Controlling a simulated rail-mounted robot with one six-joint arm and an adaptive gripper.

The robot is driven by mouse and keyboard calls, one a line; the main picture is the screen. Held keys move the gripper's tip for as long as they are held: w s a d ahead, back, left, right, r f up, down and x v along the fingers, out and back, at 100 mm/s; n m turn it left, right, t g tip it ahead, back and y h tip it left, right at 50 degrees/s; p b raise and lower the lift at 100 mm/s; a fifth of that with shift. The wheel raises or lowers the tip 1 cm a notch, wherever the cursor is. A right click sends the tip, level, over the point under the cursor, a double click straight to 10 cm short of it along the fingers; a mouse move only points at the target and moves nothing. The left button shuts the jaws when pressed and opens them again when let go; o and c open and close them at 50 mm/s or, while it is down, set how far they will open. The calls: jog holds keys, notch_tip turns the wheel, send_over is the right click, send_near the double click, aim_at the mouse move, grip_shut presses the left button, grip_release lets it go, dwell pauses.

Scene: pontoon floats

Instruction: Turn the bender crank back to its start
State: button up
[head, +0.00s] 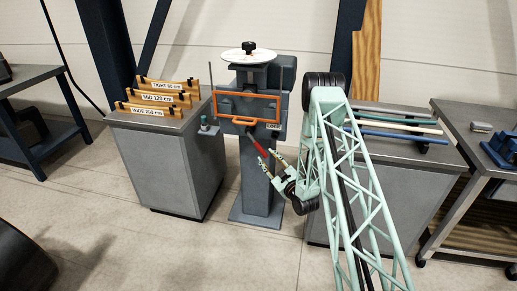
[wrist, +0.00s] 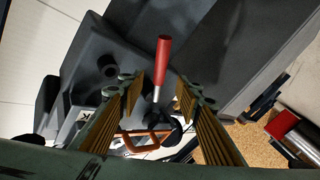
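The bender (head: 258,112) stands on a grey pedestal in the middle of the head view, with an orange frame and a white dial on top. Its crank has a red handle (head: 258,145) that points down and slightly right; the handle also shows in the wrist view (wrist: 162,60). My gripper (head: 268,158) is at the handle's lower end. In the wrist view my gripper (wrist: 158,84) has its two fingers apart, with the handle between or just beyond the tips. I see gaps on both sides and no clear contact.
A grey cabinet (head: 168,165) at left carries labelled wooden templates (head: 158,97). A cabinet at right carries several coloured tubes (head: 395,125). A cart with a blue tool (head: 500,150) stands far right. A dark bench (head: 35,115) is far left. Floor in front is clear.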

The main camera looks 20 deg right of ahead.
aim_at(260, 148)
jog(key=w+b, duration=0.1)
jog(key=w, duration=0.9)
jog(key=shift+w+a, duration=0.1)
jog(key=shift+w, duration=0.15)
jog(key=shift+c, duration=0.6)
grip_shut()
